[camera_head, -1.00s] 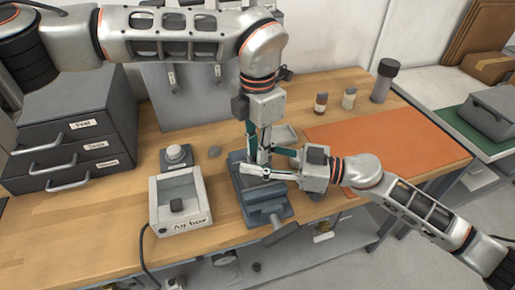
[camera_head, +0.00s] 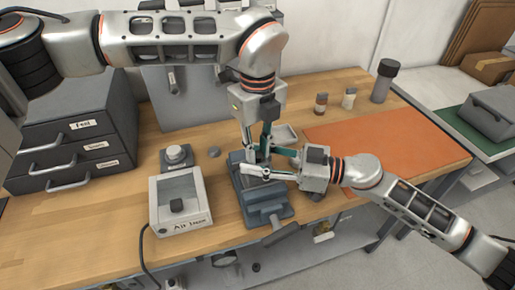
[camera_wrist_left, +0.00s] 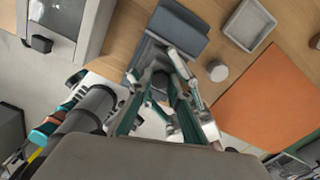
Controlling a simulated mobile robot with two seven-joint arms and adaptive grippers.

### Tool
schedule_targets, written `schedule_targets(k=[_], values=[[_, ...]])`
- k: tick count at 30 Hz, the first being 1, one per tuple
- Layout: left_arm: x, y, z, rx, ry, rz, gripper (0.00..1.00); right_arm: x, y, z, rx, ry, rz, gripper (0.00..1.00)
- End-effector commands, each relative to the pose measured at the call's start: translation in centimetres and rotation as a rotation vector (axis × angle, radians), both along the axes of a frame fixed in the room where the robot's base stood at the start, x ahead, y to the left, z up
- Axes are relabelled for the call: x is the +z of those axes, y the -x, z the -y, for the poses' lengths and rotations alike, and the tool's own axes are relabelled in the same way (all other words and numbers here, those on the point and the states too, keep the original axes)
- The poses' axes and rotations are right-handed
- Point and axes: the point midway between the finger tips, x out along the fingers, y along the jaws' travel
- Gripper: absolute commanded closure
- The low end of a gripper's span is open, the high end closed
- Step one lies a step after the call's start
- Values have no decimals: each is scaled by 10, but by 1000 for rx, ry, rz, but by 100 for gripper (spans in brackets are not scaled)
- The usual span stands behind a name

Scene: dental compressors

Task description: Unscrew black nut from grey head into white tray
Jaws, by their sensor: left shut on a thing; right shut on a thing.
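My left gripper (camera_head: 262,152) points straight down over the blue-grey vise (camera_head: 268,212) and is shut. In the left wrist view its teal fingers (camera_wrist_left: 160,95) close around a small dark piece, the black nut (camera_wrist_left: 159,82), mostly hidden. My right gripper (camera_head: 262,170) reaches in from the right at the same spot, level, and is shut on the grey head, which the fingers hide. I cannot tell how the nut sits on the head. The pale tray (camera_head: 286,136) lies behind the vise; it also shows in the left wrist view (camera_wrist_left: 248,24).
A labelled box with a clear window (camera_head: 180,203) stands left of the vise, with a knobbed unit (camera_head: 176,157) behind it. A dark drawer unit (camera_head: 75,140) is at far left. The orange mat (camera_head: 390,145) on the right is clear. Small bottles (camera_head: 348,98) stand behind it.

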Motion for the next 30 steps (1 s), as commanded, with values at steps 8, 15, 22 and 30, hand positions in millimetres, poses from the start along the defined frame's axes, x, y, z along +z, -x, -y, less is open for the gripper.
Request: schedule_targets(k=[8, 15, 22, 30], values=[[0, 0, 0, 13, -1, 1, 100, 0, 0, 0, -1, 0, 0, 100], [0, 0, 0, 12, -1, 1, 66, 0, 0, 0, -1, 0, 0, 100], [0, 0, 0, 11, -1, 1, 66, 0, 0, 0, -1, 0, 0, 100], [13, -1, 0, 12, 0, 3, 66, 0, -1, 0, -1, 0, 0, 100]])
